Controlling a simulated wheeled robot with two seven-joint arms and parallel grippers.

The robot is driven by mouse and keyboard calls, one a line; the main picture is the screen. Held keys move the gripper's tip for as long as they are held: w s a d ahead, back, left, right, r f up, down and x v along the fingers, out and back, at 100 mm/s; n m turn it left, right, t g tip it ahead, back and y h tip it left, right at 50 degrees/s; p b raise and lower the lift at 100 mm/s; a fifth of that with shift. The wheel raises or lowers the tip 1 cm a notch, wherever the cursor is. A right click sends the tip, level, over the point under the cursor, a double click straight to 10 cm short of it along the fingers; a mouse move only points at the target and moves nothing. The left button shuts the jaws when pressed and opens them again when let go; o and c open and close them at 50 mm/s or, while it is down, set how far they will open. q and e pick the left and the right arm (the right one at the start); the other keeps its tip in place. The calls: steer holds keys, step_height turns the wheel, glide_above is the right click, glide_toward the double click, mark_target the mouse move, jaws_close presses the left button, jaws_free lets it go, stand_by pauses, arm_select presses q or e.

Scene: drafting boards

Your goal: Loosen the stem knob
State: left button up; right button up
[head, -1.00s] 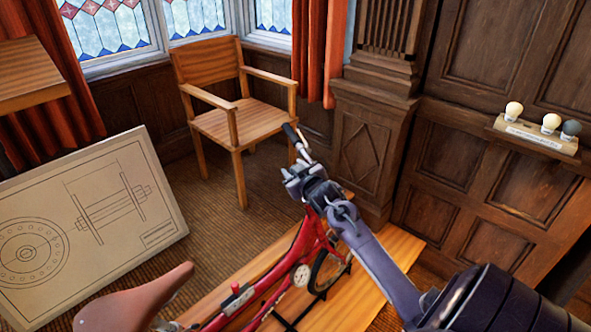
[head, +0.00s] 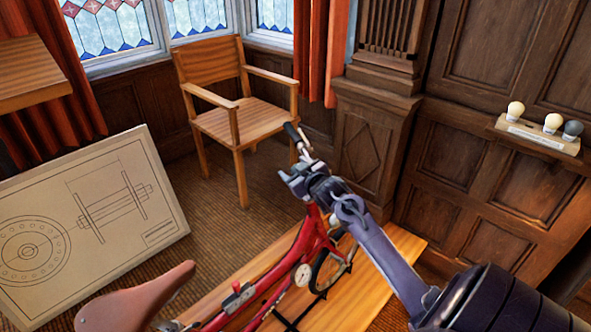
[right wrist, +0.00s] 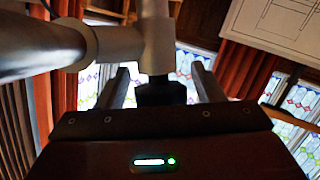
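A red bicycle (head: 301,255) stands on the wooden platform, its front end hidden behind my right gripper (head: 292,178). In the right wrist view my right gripper (right wrist: 160,76) has its two fingers apart. A dark knob (right wrist: 160,93) sits between them below the grey metal stem (right wrist: 155,38), with a visible gap on each side. The knob is hidden in the head view. One handlebar end with a dark grip (head: 291,132) shows beyond the gripper. My left gripper is not in view.
A wooden armchair (head: 240,118) stands behind the handlebar. A drawing board (head: 150,185) leans at the left. The wooden platform (head: 375,275) lies under the bicycle. A panelled wall with a small shelf (head: 537,133) of bulb-like knobs is at the right.

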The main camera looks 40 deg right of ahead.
steer(key=shift+s+a+b, duration=0.1)
steer(key=shift+s+b, duration=0.2)
steer(key=shift+s, duration=0.2)
steer(key=b+v, duration=0.2)
steer(key=v, duration=0.5)
steer(key=shift+w+r, duration=0.1)
steer(key=shift+w, duration=0.05)
